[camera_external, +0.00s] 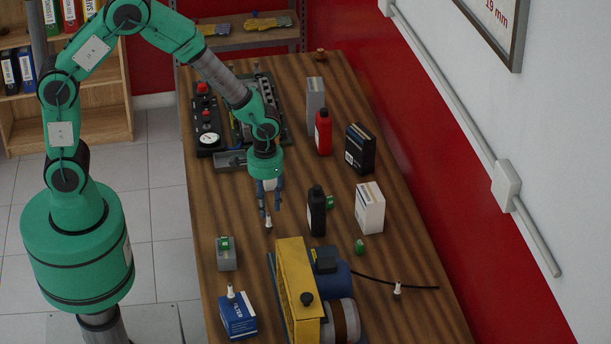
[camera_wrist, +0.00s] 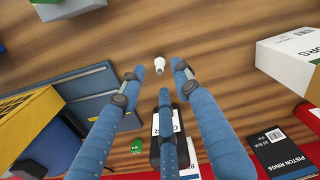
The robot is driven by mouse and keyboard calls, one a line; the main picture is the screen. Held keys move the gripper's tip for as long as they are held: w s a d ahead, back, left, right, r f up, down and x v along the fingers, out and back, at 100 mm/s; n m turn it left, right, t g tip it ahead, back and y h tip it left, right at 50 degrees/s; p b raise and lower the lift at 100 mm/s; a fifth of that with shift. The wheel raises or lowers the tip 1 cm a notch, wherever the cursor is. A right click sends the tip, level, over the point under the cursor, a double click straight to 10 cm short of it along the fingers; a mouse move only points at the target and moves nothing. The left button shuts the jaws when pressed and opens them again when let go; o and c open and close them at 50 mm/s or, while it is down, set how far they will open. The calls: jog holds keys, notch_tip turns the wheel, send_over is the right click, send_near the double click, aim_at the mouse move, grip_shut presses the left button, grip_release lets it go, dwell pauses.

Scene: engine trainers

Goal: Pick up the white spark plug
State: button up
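A small white spark plug (camera_external: 268,222) with a metal tip stands or lies on the wooden table; which of the two I cannot tell. My gripper (camera_external: 269,210) points down just above it, with its blue fingers apart and nothing held. In the wrist view the white spark plug (camera_wrist: 159,65) shows between the outer fingertips of my gripper (camera_wrist: 154,75), beyond the middle finger. Whether any finger touches it is not clear. A similar white plug (camera_external: 230,291) is on the blue filter box, and another (camera_external: 397,289) is at the table's right.
A black bottle (camera_external: 316,212) stands close to the right of my gripper, with a white box (camera_external: 369,209) beyond it. The yellow engine trainer (camera_external: 296,282) is nearer the front. A grey block (camera_external: 226,255) is at front left. The wood left of my gripper is clear.

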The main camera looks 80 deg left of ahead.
aim_at(268, 216)
jog(key=shift+f, duration=0.2)
jog(key=shift+w+f+b, duration=0.1)
jog(key=shift+f+b, duration=0.45)
jog(key=shift+f, duration=1.95)
grip_shut()
